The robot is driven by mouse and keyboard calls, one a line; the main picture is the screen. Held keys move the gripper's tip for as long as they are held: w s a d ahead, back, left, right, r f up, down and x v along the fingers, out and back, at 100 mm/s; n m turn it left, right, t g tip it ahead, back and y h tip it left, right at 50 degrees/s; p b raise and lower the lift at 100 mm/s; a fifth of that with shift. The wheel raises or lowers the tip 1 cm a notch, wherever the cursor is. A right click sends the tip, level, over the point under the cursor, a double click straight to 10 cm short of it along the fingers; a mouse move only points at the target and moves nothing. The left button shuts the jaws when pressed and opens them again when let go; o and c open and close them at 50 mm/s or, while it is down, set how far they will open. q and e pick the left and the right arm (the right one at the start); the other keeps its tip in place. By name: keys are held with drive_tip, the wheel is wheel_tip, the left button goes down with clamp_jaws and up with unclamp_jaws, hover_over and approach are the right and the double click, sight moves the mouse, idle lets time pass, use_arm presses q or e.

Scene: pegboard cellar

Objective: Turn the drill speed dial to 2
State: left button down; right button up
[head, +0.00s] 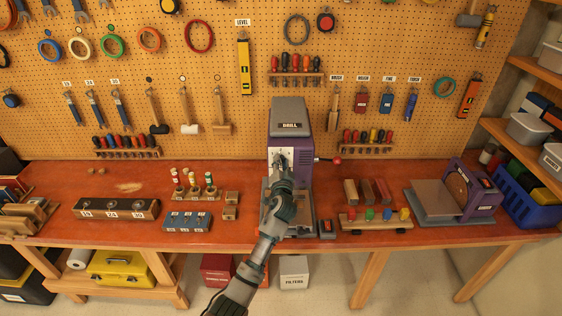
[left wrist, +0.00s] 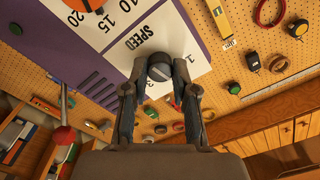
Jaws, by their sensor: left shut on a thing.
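The drill press (head: 290,130) stands on the red-brown bench, purple with a grey head marked DRILL. Its white front panel (head: 281,157) is partly covered by my left gripper (head: 280,162). In the left wrist view the panel (left wrist: 110,30) reads SPEED and has black marks. The dark grey, round speed dial (left wrist: 160,68) sits between the fingertips of my left gripper (left wrist: 160,72), which is shut on it. My right gripper is in neither view.
A lever with a red knob (head: 337,161) sticks out at the drill's right. Wooden blocks (head: 368,191) lie right of the drill, a purple sander (head: 470,190) farther right. Small bottles (head: 190,180) and a blue holder (head: 187,221) stand left. Tools hang on the pegboard (head: 120,55).

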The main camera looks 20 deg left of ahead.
use_arm(q)
drive_tip(key=shift+m, duration=1.1)
drive_tip(key=shift+p, duration=0.3)
drive_tip(key=shift+f, duration=0.1)
drive_tip(key=c, duration=1.2)
unclamp_jaws()
drive_tip(key=shift+o, duration=1.4)
drive_tip(key=shift+w+d+f, duration=0.1)
drive_tip(key=shift+w, duration=0.05)
